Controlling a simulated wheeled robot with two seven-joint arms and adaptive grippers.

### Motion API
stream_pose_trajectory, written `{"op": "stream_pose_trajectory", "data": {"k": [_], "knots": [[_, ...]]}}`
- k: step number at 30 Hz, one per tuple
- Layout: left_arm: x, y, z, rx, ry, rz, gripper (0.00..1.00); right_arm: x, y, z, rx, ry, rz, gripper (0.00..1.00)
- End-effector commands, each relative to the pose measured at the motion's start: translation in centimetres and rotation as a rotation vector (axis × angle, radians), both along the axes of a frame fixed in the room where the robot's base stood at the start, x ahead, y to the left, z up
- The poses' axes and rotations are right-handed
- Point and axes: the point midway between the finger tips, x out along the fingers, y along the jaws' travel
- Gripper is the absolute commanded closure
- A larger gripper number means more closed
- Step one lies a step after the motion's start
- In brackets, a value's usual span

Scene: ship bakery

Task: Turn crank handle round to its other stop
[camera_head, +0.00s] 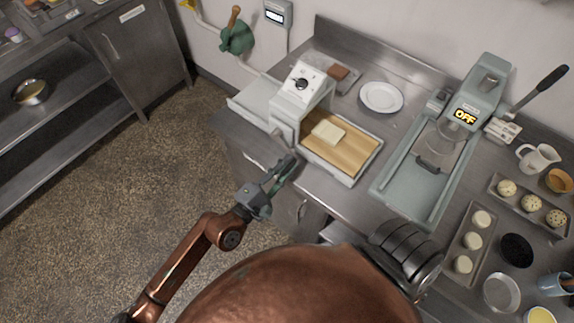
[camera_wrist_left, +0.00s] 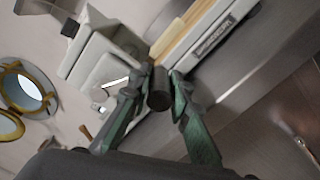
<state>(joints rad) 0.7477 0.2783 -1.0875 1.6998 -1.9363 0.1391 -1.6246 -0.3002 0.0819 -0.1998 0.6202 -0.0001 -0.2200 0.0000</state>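The white dough-rolling machine (camera_head: 303,88) stands on the steel counter, with a black knob on its top. Its crank handle, a dark round grip (camera_wrist_left: 160,98), shows in the left wrist view between my fingertips, with a short pale metal arm (camera_wrist_left: 116,82) beside it. My left gripper (camera_head: 286,170) is at the counter's front edge, by the machine's front side. In the left wrist view my left gripper (camera_wrist_left: 160,84) has a finger close against each side of the grip and looks closed on it. In the head view the fingers hide the grip. My right gripper is not in view.
A wooden board (camera_head: 352,152) with a pale dough slab (camera_head: 328,133) lies right of the machine. A grey-green press (camera_head: 413,190) with a black-gripped lever (camera_head: 540,90) and an "OFF" display stands farther right. A white plate (camera_head: 381,97) is behind. The floor at left is clear.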

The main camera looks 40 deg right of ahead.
Motion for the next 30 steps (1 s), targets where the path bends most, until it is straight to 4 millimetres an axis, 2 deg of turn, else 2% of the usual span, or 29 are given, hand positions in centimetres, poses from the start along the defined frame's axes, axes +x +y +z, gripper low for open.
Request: {"op": "stream_pose_trajectory", "data": {"k": [7, 17, 20, 30], "knots": [[0.0, 0.0, -0.1, 0.002, 0.001, 0.000, 0.66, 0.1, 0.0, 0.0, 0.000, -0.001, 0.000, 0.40], [0.0, 0.4, -0.1, 0.001, 0.002, 0.001, 0.66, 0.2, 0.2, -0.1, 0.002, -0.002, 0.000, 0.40], [-0.2, 1.5, -0.1, 0.002, 0.001, 0.001, 0.66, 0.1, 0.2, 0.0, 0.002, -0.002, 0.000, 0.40], [-1.4, 8.1, -0.2, 0.004, -0.001, 0.001, 0.66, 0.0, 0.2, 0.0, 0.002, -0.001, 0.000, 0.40]]}}
